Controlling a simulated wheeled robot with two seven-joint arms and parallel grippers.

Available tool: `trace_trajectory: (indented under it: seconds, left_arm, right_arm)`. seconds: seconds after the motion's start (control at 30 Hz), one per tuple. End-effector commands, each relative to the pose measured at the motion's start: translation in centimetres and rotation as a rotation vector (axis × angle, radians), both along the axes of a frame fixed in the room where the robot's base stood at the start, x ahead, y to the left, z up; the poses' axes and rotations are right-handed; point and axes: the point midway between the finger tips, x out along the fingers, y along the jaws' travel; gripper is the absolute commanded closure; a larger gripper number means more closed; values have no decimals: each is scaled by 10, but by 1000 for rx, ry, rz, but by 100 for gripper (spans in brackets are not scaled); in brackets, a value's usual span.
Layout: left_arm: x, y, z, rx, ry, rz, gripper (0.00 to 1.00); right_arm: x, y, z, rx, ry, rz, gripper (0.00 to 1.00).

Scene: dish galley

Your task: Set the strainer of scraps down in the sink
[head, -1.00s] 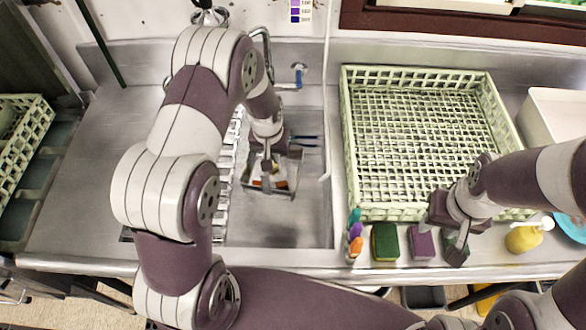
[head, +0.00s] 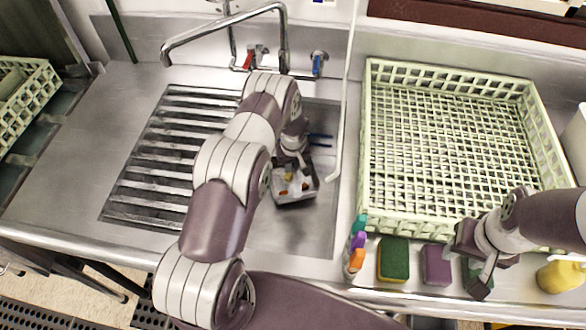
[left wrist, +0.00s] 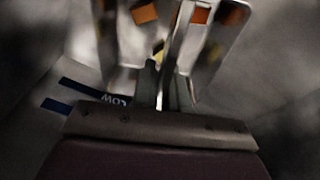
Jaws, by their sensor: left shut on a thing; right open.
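The strainer (head: 297,201) is a small grey metal basket with orange, yellow and pale scraps in it. In the head view it is upright or nearly so, inside the sink basin (head: 300,238). I cannot tell whether it touches the basin floor. My left gripper (head: 290,168) is above its far side and shut on it. In the left wrist view the left fingers (left wrist: 165,92) pinch a thin metal part of the strainer (left wrist: 215,45), with orange scraps on both sides. My right gripper (head: 480,280) is open over the front counter, close to a dark green sponge that it partly hides.
A pale green dish rack (head: 368,160) stands right of the sink. Coloured bottles (head: 357,250), a green sponge (head: 393,262), a purple sponge (head: 436,265) and a yellow bottle (head: 562,276) line the front edge. A slatted drainer (head: 160,165) lies left; a faucet (head: 225,30) arches behind.

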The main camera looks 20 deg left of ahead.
Motion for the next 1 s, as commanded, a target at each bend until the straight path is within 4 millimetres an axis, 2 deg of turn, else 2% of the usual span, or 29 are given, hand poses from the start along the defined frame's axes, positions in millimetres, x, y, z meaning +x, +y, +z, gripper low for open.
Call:
trace_trajectory:
  seconds: [0.1, 0.47, 0.5, 0.57, 0.6, 0.83, 0.93, 1.0]
  left_arm:
    - [2, 0, -15, 1, -4, -1, 100]
    - [2, 0, -21, 1, -4, -1, 100]
    - [1, 0, -21, 0, -4, -1, 84]
    - [1, 0, -20, 0, -4, -1, 64]
    - [1, 0, -20, 0, -4, -1, 61]
    - [1, 0, -19, 0, -4, -1, 61]
    - [1, 0, -13, 1, -4, -1, 61]
    - [1, -1, -5, 1, -6, -1, 61]
  right_arm:
    - [0, 0, 2, 0, 0, 0, 57]
    - [0, 0, -4, 0, 0, 0, 57]
    - [0, 0, -4, 0, 0, 0, 57]
    - [0, 0, -2, 0, 0, 0, 57]
    - [0, 0, -2, 0, 0, 0, 57]
    - [0, 0, -2, 0, 0, 0, 57]
    - [0, 0, 4, 0, 0, 0, 57]
    - [0, 0, 0, 0, 0, 0, 57]
